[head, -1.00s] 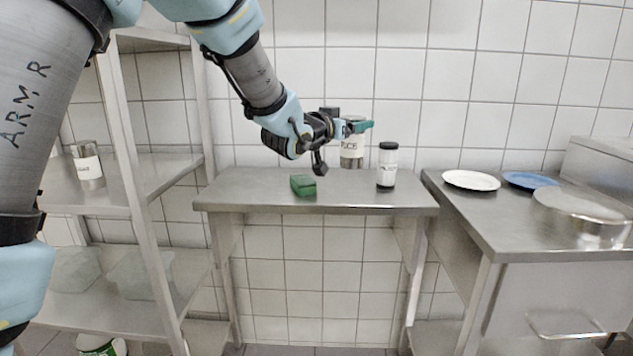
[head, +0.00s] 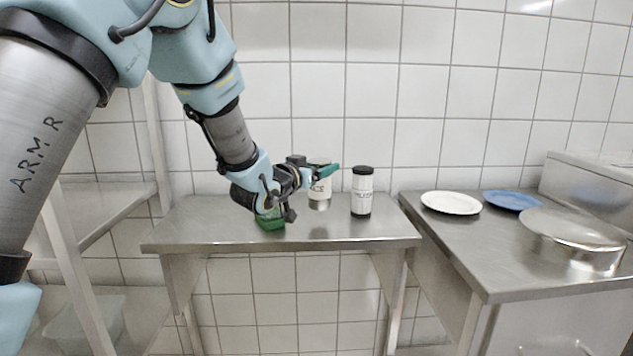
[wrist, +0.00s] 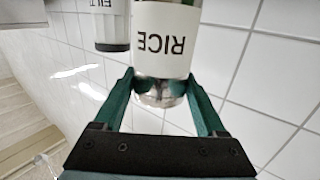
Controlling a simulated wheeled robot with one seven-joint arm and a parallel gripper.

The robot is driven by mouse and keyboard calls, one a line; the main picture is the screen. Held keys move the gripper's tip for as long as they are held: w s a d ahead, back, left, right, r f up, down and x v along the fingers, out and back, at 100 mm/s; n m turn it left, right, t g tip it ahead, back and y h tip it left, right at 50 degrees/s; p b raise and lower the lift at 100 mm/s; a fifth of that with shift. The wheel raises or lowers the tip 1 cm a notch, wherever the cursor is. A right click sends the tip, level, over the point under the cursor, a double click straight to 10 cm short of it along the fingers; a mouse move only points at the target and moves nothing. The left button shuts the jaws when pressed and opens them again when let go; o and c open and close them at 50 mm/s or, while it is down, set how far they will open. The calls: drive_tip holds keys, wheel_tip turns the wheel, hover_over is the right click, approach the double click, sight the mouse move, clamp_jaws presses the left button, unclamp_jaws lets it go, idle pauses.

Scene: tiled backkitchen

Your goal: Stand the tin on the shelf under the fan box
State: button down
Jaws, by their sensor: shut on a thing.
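The tin is a steel can with a white RICE label (head: 320,188), at the back middle of the steel bench. It also shows large and upside down in the wrist view (wrist: 163,42). My gripper (head: 322,172) comes from the left, and its green fingers (wrist: 163,92) are shut on the tin, one on each side. The tin looks upright. I cannot tell whether its base touches the bench. The fan box is not in view.
A black-lidded white jar (head: 362,192) stands close right of the tin. A green block (head: 271,222) lies below my wrist, partly hidden. A steel rack (head: 100,212) is at left. The right counter holds a white plate (head: 451,203), blue plate (head: 513,201) and round steel pan (head: 570,240).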

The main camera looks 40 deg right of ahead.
drive_tip(key=shift+f, duration=1.75)
drive_tip(key=shift+f, duration=0.1)
unclamp_jaws()
drive_tip(key=b+v, duration=0.2)
drive_tip(key=v, duration=1)
